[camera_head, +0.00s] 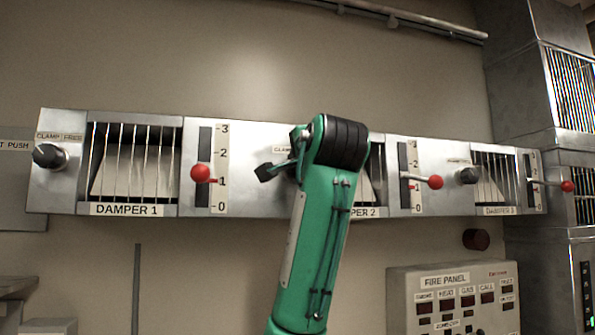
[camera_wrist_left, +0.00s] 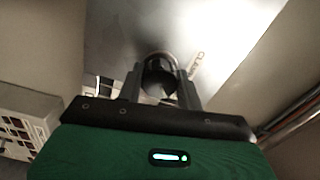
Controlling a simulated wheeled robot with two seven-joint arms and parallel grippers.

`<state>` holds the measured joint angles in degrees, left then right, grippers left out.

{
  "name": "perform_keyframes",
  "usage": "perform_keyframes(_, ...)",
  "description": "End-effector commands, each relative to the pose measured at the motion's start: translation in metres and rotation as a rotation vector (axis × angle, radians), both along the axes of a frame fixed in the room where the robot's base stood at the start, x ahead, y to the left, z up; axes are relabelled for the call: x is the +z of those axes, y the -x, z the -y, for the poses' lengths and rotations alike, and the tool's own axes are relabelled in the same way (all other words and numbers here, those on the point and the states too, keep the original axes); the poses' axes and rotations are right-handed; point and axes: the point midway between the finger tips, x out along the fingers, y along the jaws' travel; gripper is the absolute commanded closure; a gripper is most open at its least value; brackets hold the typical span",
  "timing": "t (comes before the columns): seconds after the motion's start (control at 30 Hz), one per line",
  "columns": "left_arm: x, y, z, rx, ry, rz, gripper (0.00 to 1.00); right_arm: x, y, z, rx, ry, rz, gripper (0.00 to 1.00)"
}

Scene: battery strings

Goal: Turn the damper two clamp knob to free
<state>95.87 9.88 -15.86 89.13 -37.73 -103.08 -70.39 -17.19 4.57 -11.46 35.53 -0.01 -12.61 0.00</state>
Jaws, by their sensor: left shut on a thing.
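The damper two clamp knob (camera_wrist_left: 158,84) is dark and round, and sits between the two fingers of my left gripper (camera_wrist_left: 161,88) in the left wrist view. The fingers are shut on its sides. In the head view my green left arm reaches up across the damper two unit, and my left gripper (camera_head: 276,170) is at the knob, left of the arm. The clamp label (camera_head: 282,150) above the knob is partly covered. I cannot read which way the knob points. My right gripper is not in view.
The damper one knob (camera_head: 49,156) and damper three knob (camera_head: 468,176) stand on the same wall panel. Red-tipped levers (camera_head: 200,173) (camera_head: 435,182) stick out beside the scales. A fire panel (camera_head: 450,283) is below right. My arm hides much of the damper two grille.

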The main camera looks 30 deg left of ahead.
Motion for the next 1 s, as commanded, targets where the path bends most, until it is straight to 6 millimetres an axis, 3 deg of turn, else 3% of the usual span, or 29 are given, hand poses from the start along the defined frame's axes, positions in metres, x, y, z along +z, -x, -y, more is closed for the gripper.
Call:
perform_keyframes(0.47,0.0008,0.0000,0.0002,-0.001,-0.010,-0.008,0.86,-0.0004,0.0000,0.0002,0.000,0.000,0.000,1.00)
perform_keyframes(0.5,0.0008,0.0000,0.0002,-0.001,-0.009,-0.008,0.58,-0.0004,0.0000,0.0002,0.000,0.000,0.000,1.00)
perform_keyframes(0.6,0.0005,0.0000,0.0001,-0.001,-0.009,-0.008,0.43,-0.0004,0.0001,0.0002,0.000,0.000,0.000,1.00)
perform_keyframes(1.0,-0.0018,0.0070,0.0089,-0.002,-0.008,-0.007,0.43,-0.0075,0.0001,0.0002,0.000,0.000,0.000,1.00)
